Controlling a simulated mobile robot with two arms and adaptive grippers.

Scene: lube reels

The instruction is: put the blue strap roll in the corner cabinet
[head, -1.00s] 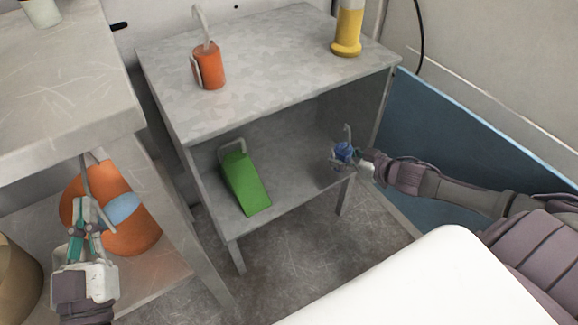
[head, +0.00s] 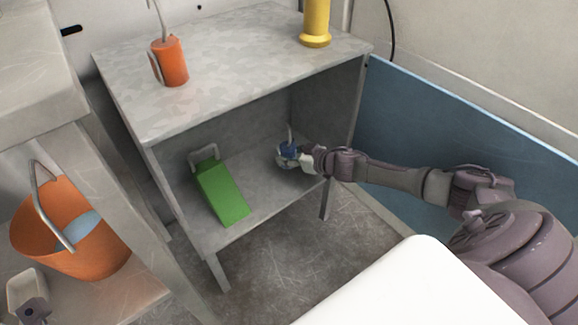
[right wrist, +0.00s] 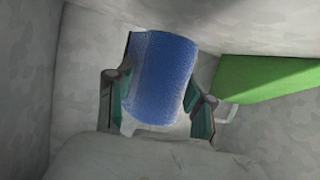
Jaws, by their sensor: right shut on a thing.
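The blue strap roll (head: 289,149) is inside the open grey cabinet (head: 225,95), above the right part of its lower shelf. My right gripper (head: 284,156) is shut on it. In the right wrist view the roll (right wrist: 158,78) sits between the two fingers, with a pale shelf surface below; I cannot tell if it touches the shelf. Part of what looks like my left gripper (head: 27,290) shows at the lower left edge, its fingers not visible.
A green wedge-shaped thing (head: 222,192) with a grey handle lies left of the roll on the same shelf. An orange can (head: 171,62) and a yellow cylinder (head: 316,22) stand on top. A blue panel (head: 460,120) stands at the right. An orange bucket (head: 75,245) is at left.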

